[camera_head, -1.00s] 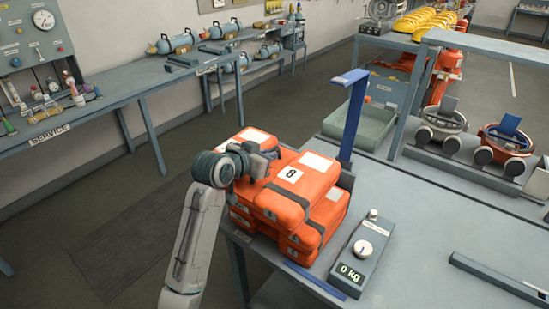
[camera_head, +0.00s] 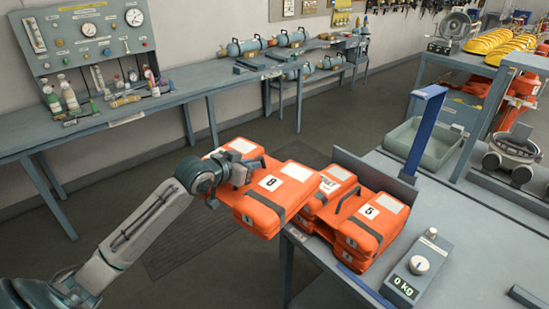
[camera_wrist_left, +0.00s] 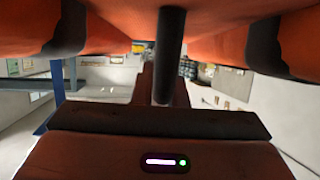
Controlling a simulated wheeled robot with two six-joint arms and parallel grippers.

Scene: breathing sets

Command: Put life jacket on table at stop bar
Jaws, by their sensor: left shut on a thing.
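My left gripper (camera_head: 240,172) is shut on an orange life jacket pack (camera_head: 265,200) marked 8, with a dark strap and a white label. It holds the pack out over the floor, just left of the table (camera_head: 480,235). In the left wrist view the orange pack (camera_wrist_left: 240,40) fills the top, with a dark handle bar (camera_wrist_left: 168,55) in front of the camera. More orange packs (camera_head: 365,228), one marked 5, are stacked on the table's near-left corner. A blue upright bar (camera_head: 427,133) stands behind the stack. My right gripper is not in view.
A scale (camera_head: 417,268) reading 0 kg stands right of the stack. A grey tray (camera_head: 445,145) and a round-bodied breathing set (camera_head: 512,157) stand behind. A service bench (camera_head: 180,101) with gauges and cylinders lines the wall. Open floor lies between bench and table.

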